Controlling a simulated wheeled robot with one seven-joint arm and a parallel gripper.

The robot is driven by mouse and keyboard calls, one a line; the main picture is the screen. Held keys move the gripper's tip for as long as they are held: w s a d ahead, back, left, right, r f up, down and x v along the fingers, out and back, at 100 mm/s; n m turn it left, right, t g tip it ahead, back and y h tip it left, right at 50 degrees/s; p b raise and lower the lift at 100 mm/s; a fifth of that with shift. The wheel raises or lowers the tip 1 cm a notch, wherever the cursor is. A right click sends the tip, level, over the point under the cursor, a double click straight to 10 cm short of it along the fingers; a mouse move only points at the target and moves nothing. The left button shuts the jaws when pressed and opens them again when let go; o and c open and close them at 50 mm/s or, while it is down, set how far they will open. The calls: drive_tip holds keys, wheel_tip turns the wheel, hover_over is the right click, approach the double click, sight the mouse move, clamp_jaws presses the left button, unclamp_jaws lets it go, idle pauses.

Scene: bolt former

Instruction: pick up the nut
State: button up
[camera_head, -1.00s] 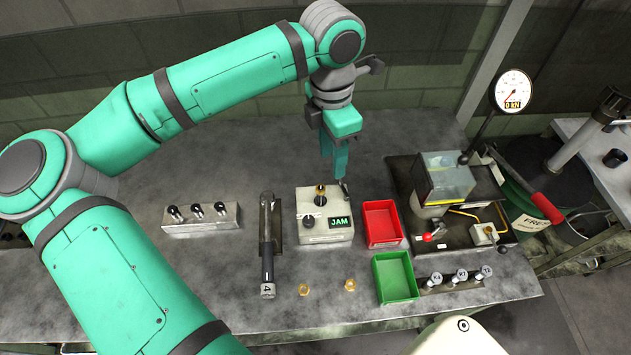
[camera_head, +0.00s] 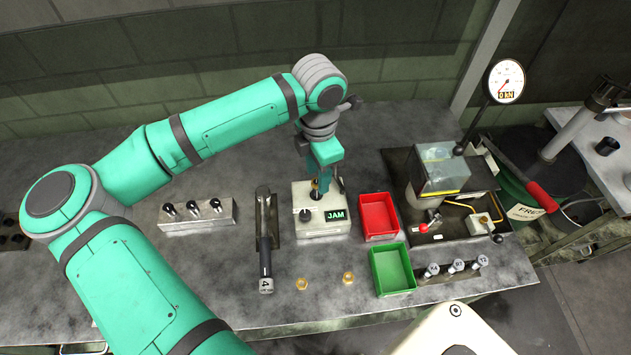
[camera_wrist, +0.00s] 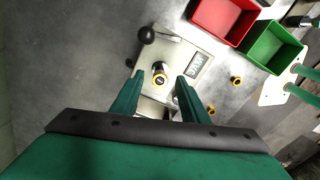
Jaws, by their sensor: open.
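A small brass nut (camera_head: 315,184) sits on a dark post on top of a pale box-shaped tester (camera_head: 322,228) with a green "JAM" display. My gripper (camera_head: 328,181) points down just above the tester and partly covers the post. In the wrist view the open fingers of my gripper (camera_wrist: 160,80) stand either side of the brass-ringed post (camera_wrist: 159,72), with gaps on both sides. Two more brass nuts lie on the table in front, one on the left (camera_head: 301,284) and one on the right (camera_head: 348,278).
A red bin (camera_head: 379,235) and a green bin (camera_head: 392,290) stand right of the tester, both empty. A rack of black-topped pegs (camera_head: 198,228) is further left. A press with a clear guard (camera_head: 440,168) is at right.

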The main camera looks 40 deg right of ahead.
drive_tip(key=shift+f, duration=0.35)
drive_tip(key=shift+d, duration=0.1)
clamp_jaws()
drive_tip(key=shift+r, duration=0.15)
drive_tip(key=shift+r, duration=0.65)
drive_tip(key=s+a+r, duration=0.3)
drive_tip(key=s+r, duration=0.2)
drive_tip(key=s, duration=0.1)
drive_tip(key=s+a+r, duration=0.2)
drive_tip(key=s+r, duration=0.4)
drive_tip(key=s, duration=0.1)
drive_tip(key=shift+a+r, duration=0.2)
drive_tip(key=shift+a, duration=0.2)
drive_tip(key=shift+w, duration=0.1)
